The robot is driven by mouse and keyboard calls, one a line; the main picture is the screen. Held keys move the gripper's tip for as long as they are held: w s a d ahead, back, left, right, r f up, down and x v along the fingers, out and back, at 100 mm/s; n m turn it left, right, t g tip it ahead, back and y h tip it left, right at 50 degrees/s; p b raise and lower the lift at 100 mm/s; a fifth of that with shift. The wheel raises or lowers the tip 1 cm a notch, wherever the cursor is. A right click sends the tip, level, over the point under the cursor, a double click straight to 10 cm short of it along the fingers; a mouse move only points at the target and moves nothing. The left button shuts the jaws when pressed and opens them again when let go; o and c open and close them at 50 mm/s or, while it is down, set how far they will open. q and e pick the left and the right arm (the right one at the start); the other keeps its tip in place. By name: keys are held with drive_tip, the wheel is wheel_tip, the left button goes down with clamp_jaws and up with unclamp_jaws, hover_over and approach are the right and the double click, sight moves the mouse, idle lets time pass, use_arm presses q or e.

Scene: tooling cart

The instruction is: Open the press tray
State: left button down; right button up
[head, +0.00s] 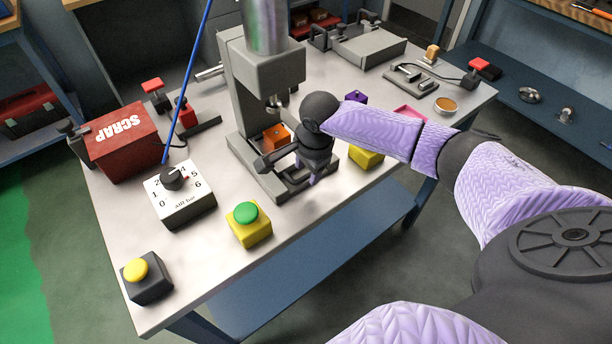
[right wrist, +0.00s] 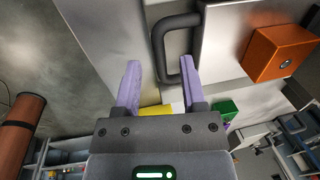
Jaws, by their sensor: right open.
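The press (head: 240,95) stands in the middle of the cart top, with a grey tray (head: 262,181) low at its front. An orange block (head: 276,137) sits at the press; it also shows in the right wrist view (right wrist: 280,52). The tray's dark D-shaped handle (right wrist: 158,52) shows ahead of my right gripper (right wrist: 160,68). That gripper is open, and the handle's bar appears between its two lilac fingertips in the picture; I cannot tell whether they touch. In the head view my right gripper (head: 309,176) points down at the tray's front, hiding part of it. My left gripper is not in view.
A red scrap bin (head: 122,141), an air dial box (head: 181,195) with a thin blue rod (head: 188,82) by it, a green button (head: 245,212) and a yellow button (head: 136,270) stand left. A yellow block (head: 366,158) is right of the tray.

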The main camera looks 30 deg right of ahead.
drive_tip(key=shift+w+f, duration=0.1)
drive_tip(key=shift+f, duration=0.55)
clamp_jaws()
idle(0.9)
